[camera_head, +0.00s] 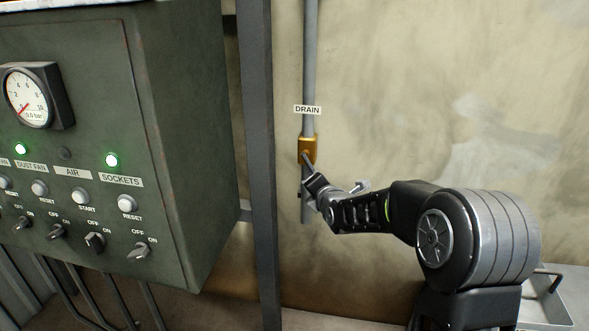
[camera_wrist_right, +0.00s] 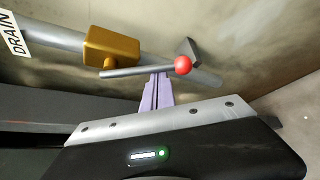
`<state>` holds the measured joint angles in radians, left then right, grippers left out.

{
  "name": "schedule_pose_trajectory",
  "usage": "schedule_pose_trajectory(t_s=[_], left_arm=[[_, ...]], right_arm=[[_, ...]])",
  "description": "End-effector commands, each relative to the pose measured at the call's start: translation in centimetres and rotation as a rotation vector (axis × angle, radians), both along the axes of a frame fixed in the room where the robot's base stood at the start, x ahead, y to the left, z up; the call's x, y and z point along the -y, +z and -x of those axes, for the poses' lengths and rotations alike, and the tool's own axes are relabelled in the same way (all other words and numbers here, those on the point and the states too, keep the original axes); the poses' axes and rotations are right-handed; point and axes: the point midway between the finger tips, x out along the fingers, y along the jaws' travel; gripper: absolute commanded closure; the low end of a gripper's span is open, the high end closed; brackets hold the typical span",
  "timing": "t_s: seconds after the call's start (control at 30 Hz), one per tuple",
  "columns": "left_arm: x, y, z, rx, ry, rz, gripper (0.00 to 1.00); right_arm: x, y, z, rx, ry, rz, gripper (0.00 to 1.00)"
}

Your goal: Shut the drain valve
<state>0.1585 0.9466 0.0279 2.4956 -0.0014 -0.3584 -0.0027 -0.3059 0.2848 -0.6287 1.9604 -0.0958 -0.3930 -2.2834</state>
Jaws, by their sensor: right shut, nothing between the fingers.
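The drain valve has a brass body (camera_head: 308,143) on a vertical grey pipe, under a DRAIN label (camera_head: 307,110). In the right wrist view, the brass body (camera_wrist_right: 112,46) carries a thin grey lever (camera_wrist_right: 140,71) ending in a red ball (camera_wrist_right: 183,65). The lever lies at an angle to the pipe. My right gripper (camera_head: 311,181) is just below the valve body in the head view. Its fingers (camera_wrist_right: 160,78) are shut and empty, with tips at the lever near the red ball; I cannot tell whether they touch it. My left gripper is out of view.
A dark green control panel (camera_head: 150,60) with a gauge, lit green lamps and switches fills the left. A grey upright post (camera_head: 258,150) stands between it and the pipe (camera_head: 310,60). The wall (camera_head: 430,80) right of the pipe is bare. A metal tray (camera_head: 565,290) shows at lower right.

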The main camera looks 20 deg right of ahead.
Motion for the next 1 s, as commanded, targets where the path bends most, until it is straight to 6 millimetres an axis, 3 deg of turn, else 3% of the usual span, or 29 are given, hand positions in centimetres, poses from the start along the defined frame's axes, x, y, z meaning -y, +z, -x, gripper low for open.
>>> schedule_pose_trajectory(t_s=[0.03,0.17,0.6,0.8,1.0], left_arm=[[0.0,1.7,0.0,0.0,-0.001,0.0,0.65],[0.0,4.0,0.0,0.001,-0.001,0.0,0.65],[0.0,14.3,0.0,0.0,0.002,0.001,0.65],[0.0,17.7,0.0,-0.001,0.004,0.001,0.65],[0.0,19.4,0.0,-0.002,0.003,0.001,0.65]], right_arm=[[0.8,0.6,0.3,-0.007,-0.006,-0.001,1.0],[1.6,1.1,0.4,-0.01,-0.005,0.005,1.0],[3.2,3.6,1.3,-0.247,0.001,0.334,1.0],[3.8,4.4,1.7,-0.358,0.001,0.488,1.0],[4.1,5.1,1.9,-0.454,-0.002,0.618,1.0]])
